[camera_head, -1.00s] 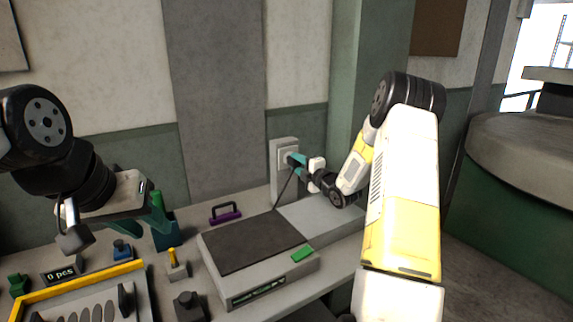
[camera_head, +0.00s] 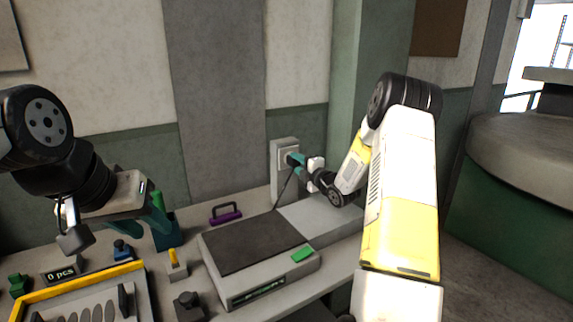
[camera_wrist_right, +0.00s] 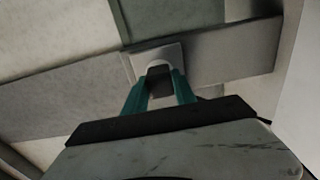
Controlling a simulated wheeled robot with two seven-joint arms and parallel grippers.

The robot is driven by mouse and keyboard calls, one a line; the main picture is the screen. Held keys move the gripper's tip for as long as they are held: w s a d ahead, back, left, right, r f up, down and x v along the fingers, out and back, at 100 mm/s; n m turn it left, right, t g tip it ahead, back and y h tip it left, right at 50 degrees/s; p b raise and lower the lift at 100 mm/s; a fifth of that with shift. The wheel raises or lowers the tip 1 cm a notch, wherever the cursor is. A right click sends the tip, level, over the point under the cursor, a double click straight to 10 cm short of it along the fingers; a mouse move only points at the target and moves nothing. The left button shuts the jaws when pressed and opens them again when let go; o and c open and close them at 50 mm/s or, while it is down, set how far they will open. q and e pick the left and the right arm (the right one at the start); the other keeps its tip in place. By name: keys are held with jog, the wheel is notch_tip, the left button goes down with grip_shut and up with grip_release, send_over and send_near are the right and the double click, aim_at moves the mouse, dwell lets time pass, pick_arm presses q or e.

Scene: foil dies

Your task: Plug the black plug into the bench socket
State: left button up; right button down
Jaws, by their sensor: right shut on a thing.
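The bench socket (camera_head: 278,183) is a pale upright box with a square face against the wall at the back of the bench. My right gripper (camera_head: 291,160) is at its face, teal fingers pointing at it. In the right wrist view the gripper (camera_wrist_right: 159,90) is shut on the black plug (camera_wrist_right: 159,80), in front of the pale socket plate (camera_wrist_right: 137,62) with its round white opening. I cannot tell how far the plug sits in the opening. A black cord (camera_head: 284,190) hangs from the plug toward the machine. My left gripper (camera_head: 143,222) is open and empty over the bench's left side.
A grey machine with a dark top (camera_head: 255,243) and green button (camera_head: 302,254) stands below the socket.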

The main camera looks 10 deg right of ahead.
jog(key=shift+w, duration=0.1)
jog(key=c, duration=0.9)
grip_release()
jog(key=v, duration=0.7)
jog(key=shift+s+d, duration=0.1)
jog(key=shift+s, duration=0.2)
